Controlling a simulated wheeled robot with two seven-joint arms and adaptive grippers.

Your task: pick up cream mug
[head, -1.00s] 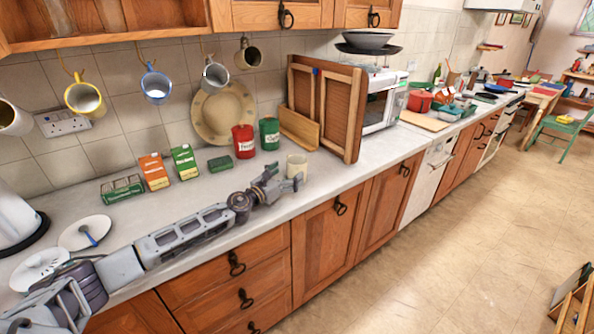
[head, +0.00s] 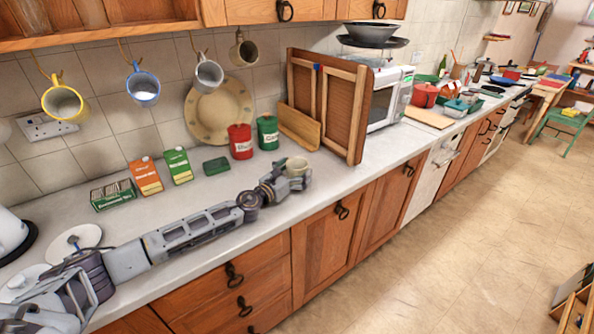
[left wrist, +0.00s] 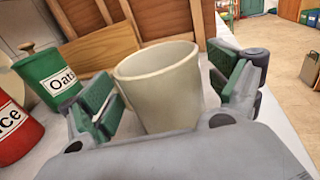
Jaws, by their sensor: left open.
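The cream mug (head: 297,165) stands upright on the worktop, partly hidden by my left gripper in the head view. In the left wrist view the mug (left wrist: 162,85) stands between the two green-padded fingers. My left gripper (head: 294,178) is open, with one finger on each side of the mug. The mug's lower part is hidden by the gripper body. My right gripper is not in view.
A red tin (head: 241,142) and a green tin (head: 267,132) stand behind and left of the mug. A wooden board (head: 298,128) and a wooden panel (head: 342,110) lean behind it. Mugs hang above, including a yellow one (head: 64,101). The worktop's front edge is close.

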